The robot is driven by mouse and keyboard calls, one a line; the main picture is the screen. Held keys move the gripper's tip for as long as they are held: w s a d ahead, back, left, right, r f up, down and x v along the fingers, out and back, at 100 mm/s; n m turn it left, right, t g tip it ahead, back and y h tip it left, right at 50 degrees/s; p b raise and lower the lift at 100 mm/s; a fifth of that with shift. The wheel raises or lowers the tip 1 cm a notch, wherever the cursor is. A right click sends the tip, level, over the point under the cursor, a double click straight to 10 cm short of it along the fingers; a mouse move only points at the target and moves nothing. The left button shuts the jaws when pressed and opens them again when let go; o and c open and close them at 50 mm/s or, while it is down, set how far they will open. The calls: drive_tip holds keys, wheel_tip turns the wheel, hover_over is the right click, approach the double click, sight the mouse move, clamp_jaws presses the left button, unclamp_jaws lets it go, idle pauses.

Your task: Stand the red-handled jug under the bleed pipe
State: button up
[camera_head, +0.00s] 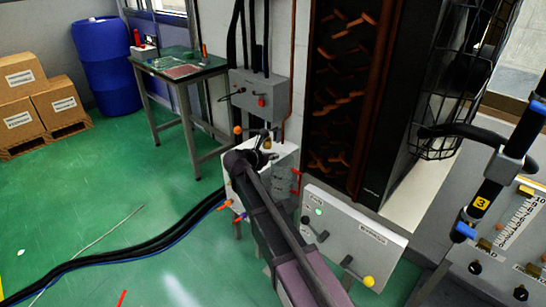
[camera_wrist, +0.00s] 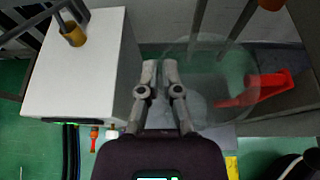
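The jug (camera_wrist: 215,75) is clear, with a red handle (camera_wrist: 262,88) at its right in the wrist view. It stands right of a white box (camera_wrist: 85,75), seen from above. In the head view a red piece (camera_head: 296,181), perhaps the handle, shows beside the box. My gripper (camera_wrist: 159,70) has its fingers close together with a narrow gap, over the jug's left edge. I cannot tell whether they touch its wall. In the head view my gripper (camera_head: 262,145) is over the white box, partly hidden by my arm. I cannot make out the bleed pipe for certain; a brass fitting (camera_wrist: 73,35) sits on the box.
A control panel (camera_head: 352,235) with levers and a yellow knob stands right of my arm. A grey switch box (camera_head: 262,95) is behind my gripper. Dark hoses (camera_head: 150,240) cross the green floor. A workbench (camera_head: 180,70) stands at the back left.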

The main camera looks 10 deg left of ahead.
drive_tip(key=o, duration=0.3)
drive_tip(key=shift+o, duration=0.2)
drive_tip(key=shift+r, duration=0.1)
drive_tip(key=p+v, duration=0.4)
drive_tip(key=v, duration=0.8)
drive_tip(key=shift+p, duration=0.4)
